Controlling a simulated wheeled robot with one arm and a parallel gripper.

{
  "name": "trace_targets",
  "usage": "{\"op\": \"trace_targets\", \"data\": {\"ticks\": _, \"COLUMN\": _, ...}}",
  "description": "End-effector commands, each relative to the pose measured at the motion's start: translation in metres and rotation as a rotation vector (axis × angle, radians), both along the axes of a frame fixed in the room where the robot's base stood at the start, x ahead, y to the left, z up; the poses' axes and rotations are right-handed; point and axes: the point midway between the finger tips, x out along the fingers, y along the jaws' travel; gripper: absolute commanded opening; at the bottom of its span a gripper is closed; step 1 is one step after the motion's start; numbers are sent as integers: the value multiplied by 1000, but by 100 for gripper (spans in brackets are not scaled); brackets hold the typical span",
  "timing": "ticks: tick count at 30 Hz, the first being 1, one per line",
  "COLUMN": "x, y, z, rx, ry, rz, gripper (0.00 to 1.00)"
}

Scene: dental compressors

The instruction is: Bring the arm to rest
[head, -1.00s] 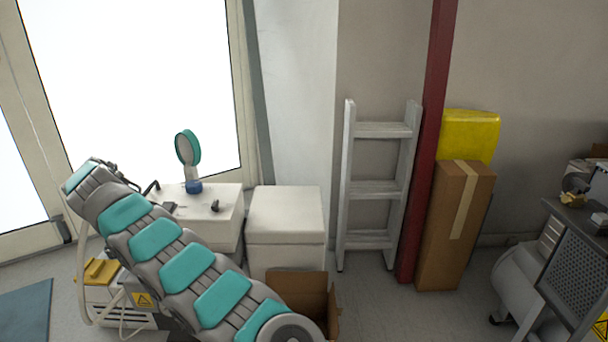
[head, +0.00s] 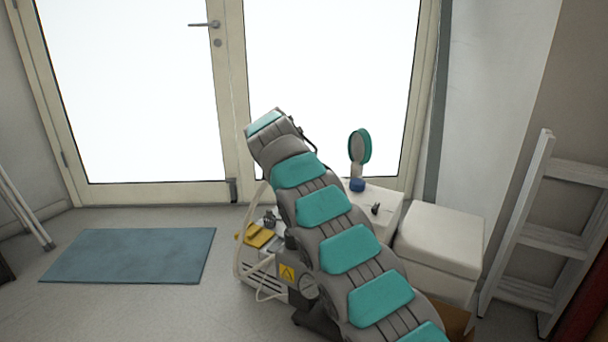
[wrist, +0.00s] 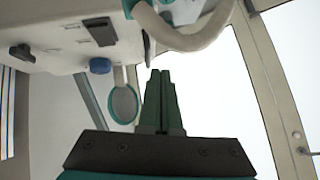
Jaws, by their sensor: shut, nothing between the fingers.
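My arm, grey with teal pads, rises from the bottom right of the head view and leans up and left, bent over at its top. My gripper (wrist: 161,76) shows in the wrist view as two dark green fingers pressed together with nothing between them. In the head view the fingers cannot be made out behind the arm's top end. The wrist picture is upside down, with a round teal-rimmed mirror (wrist: 123,104) left of the fingers and a pale hose (wrist: 185,38) crossing just above their tips. I cannot tell how near these are.
The mirror on its blue base (head: 357,184) stands on a white cabinet (head: 385,205) right of my arm. A white box (head: 440,240) and a ladder (head: 545,235) stand further right. A machine with a yellow part (head: 257,236) is left of my arm. The floor mat (head: 130,256) lies clear before glass doors.

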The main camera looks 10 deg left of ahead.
Motion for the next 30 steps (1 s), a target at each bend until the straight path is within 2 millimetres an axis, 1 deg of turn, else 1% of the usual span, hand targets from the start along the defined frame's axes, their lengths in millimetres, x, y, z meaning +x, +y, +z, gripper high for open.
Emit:
{"op": "trace_targets", "data": {"ticks": 1, "x": -7, "y": 2, "z": 9, "rx": 0, "ry": -4, "rz": 1, "gripper": 0}}
{"op": "trace_targets", "data": {"ticks": 3, "x": -15, "y": 5, "z": 16, "rx": -1, "ry": -2, "rz": 1, "gripper": 0}}
{"op": "trace_targets", "data": {"ticks": 10, "x": -30, "y": 9, "z": 31, "rx": -2, "ry": 2, "rz": -2, "gripper": 0}}
{"op": "trace_targets", "data": {"ticks": 12, "x": -32, "y": 5, "z": 33, "rx": -9, "ry": 6, "rz": -4, "gripper": 0}}
{"op": "trace_targets", "data": {"ticks": 14, "x": -33, "y": -5, "z": 36, "rx": -24, "ry": 13, "rz": -9, "gripper": 0}}
{"op": "trace_targets", "data": {"ticks": 17, "x": -36, "y": -33, "z": 41, "rx": -71, "ry": 40, "rz": -20, "gripper": 0}}
{"op": "trace_targets", "data": {"ticks": 20, "x": -45, "y": -76, "z": 47, "rx": -129, "ry": 85, "rz": -36, "gripper": 0}}
{"op": "trace_targets", "data": {"ticks": 21, "x": -50, "y": -95, "z": 48, "rx": -154, "ry": 109, "rz": -42, "gripper": 0}}
{"op": "trace_targets", "data": {"ticks": 23, "x": -60, "y": -121, "z": 50, "rx": -186, "ry": 143, "rz": -48, "gripper": 0}}
{"op": "trace_targets", "data": {"ticks": 24, "x": -67, "y": -138, "z": 51, "rx": -204, "ry": 167, "rz": -51, "gripper": 0}}
{"op": "trace_targets", "data": {"ticks": 26, "x": -80, "y": -165, "z": 52, "rx": -228, "ry": 205, "rz": -59, "gripper": 0}}
{"op": "trace_targets", "data": {"ticks": 27, "x": -89, "y": -182, "z": 53, "rx": -242, "ry": 229, "rz": -60, "gripper": 0}}
{"op": "trace_targets", "data": {"ticks": 29, "x": -105, "y": -206, "z": 52, "rx": -259, "ry": 270, "rz": -63, "gripper": 0}}
{"op": "trace_targets", "data": {"ticks": 30, "x": -116, "y": -221, "z": 52, "rx": -269, "ry": 297, "rz": -62, "gripper": 0}}
